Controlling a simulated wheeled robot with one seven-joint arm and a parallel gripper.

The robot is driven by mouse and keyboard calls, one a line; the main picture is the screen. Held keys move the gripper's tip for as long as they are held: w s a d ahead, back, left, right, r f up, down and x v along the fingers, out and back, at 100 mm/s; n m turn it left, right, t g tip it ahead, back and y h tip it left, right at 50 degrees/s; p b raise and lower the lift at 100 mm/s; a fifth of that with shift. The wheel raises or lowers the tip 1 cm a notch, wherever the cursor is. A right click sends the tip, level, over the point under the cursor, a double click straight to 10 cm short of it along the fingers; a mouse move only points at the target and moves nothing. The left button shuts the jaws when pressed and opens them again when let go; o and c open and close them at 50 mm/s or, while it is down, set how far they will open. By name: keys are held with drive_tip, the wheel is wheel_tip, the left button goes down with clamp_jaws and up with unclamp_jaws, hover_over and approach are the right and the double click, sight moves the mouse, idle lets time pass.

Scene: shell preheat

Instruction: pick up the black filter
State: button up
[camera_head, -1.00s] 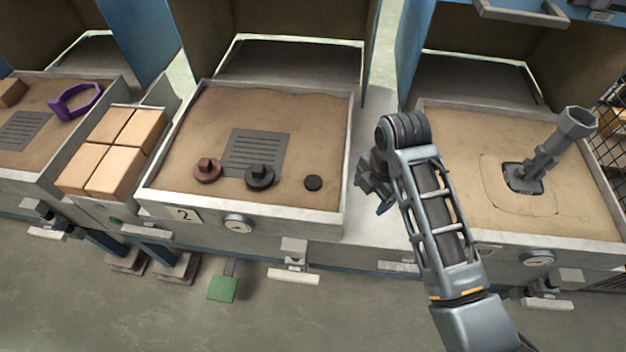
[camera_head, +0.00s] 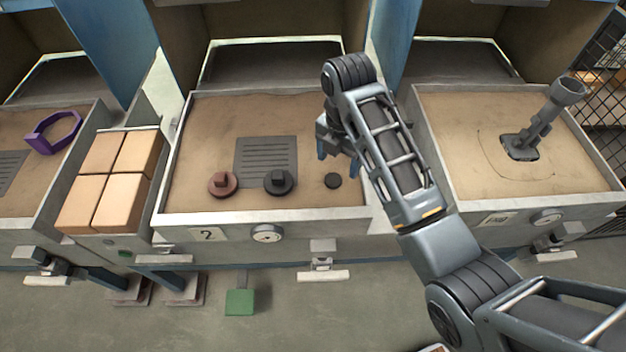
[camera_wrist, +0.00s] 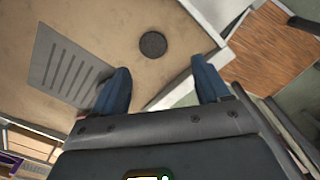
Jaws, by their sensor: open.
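Two black pieces lie on the sandy tray (camera_head: 215,120), and I cannot tell by looks alone which is the filter. One is a small flat black disc (camera_head: 333,181); it also shows in the wrist view (camera_wrist: 153,44), beyond and between my fingertips. The other is a black round piece with a square knob (camera_head: 278,182), left of the disc. My gripper (camera_head: 338,157) hangs above the tray, just behind the disc in the head view. Its blue fingers are apart and empty in the wrist view (camera_wrist: 162,72).
A reddish knobbed piece (camera_head: 222,184) sits left of the black one, and a slotted grey plate (camera_head: 266,155) lies behind them. Tan blocks (camera_head: 124,175) stand left. A grey pipe-like tool (camera_head: 543,122) stands in the right tray. The tray has raised rims (camera_head: 262,221).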

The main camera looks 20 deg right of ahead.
sight(334, 179)
drive_tip(key=shift+w+a+f, duration=0.1)
drive_tip(key=shift+a+f, duration=0.05)
drive_tip(key=shift+a, duration=0.1)
drive_tip(key=shift+f, duration=0.25)
drive_tip(key=shift+w+d+f, duration=0.1)
drive_tip(key=shift+w+f, duration=0.05)
drive_tip(key=shift+f, duration=1.05)
drive_tip(key=shift+w+f, duration=0.15)
drive_tip(key=shift+f, duration=1)
drive_tip(key=shift+w+d+f, duration=0.1)
drive_tip(key=shift+w+f, duration=0.05)
drive_tip(key=shift+f, duration=1.05)
drive_tip(key=shift+c, duration=0.3)
drive_tip(key=c, duration=1.1)
